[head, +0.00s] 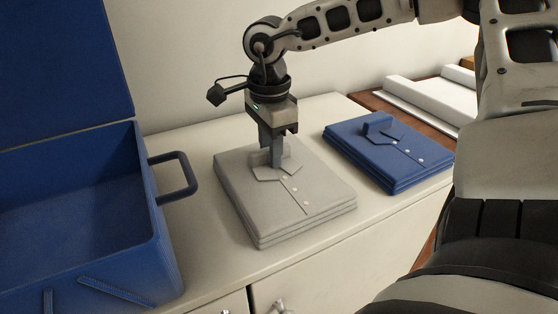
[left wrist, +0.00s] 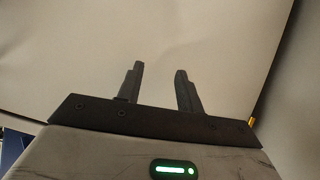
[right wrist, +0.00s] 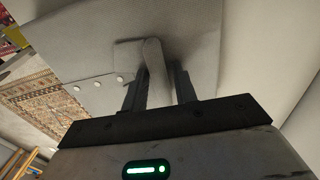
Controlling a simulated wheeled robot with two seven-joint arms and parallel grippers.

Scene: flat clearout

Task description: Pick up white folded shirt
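The white folded shirt (head: 285,200) lies in a flat stack on the light cabinet top, its collar toward the back wall. My right gripper (head: 273,158) points down over its collar. In the right wrist view the raised collar (right wrist: 153,62) stands between the two fingers of my right gripper (right wrist: 158,82), with a gap at the right finger. The shirt (right wrist: 90,40) lies beneath and the fingers look open. My left gripper (left wrist: 160,85) shows only in the left wrist view, open and empty before a plain pale surface.
An open blue suitcase (head: 160,245) with a side handle (head: 187,178) stands left of the shirt. A blue folded shirt (head: 395,155) lies to the right. Bare top separates the shirt and suitcase.

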